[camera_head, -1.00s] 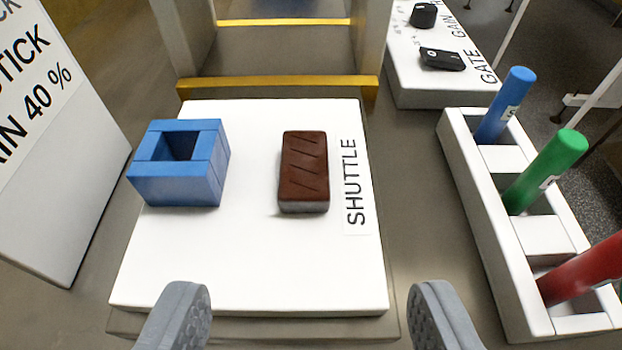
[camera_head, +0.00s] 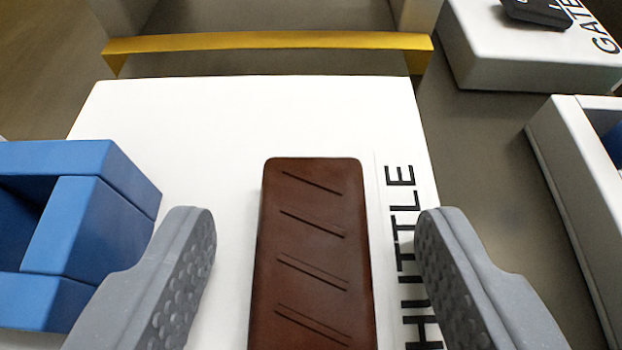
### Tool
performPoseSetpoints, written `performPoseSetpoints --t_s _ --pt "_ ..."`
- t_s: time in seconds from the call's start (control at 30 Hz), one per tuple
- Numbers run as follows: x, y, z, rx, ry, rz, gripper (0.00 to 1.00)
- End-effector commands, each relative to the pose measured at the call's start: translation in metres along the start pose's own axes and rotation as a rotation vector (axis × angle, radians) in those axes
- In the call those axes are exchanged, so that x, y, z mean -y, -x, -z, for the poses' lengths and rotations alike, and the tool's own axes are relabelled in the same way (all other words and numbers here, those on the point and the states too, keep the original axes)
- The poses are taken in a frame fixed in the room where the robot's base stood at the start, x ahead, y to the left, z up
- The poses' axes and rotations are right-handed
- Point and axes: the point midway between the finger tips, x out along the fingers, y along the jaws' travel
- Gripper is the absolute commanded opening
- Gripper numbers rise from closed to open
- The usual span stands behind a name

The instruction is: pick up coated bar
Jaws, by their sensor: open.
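The coated bar (camera_head: 313,255) is a dark brown block with slanted score lines on top. It lies on the white shuttle plate (camera_head: 225,120), and its near end is cut off by the bottom of the picture. My gripper (camera_head: 315,225) is open, with one grey finger to the left of the bar and one to the right. How far the fingertips are above the plate I cannot tell.
A blue hollow square block (camera_head: 100,225) stands on the plate close to my left finger. A yellow bar (camera_head: 268,42) crosses behind the plate. A white box labelled GATE (camera_head: 500,50) and a white rack (camera_head: 575,160) stand at the right.

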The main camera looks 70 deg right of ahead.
Motion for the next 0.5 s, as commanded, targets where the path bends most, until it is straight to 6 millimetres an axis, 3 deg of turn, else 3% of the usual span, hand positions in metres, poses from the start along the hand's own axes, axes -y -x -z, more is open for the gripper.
performPoseSetpoints --t_s 0.23,0.4,0.5 --pt "0.0002 -0.0038 0.0001 0.0 0.0 0.001 0.55" --pt "0.0003 -0.0038 0.0001 0.0 0.0 0.001 0.17" --pt "0.0003 -0.0039 0.0001 0.0 0.0 0.001 0.17"
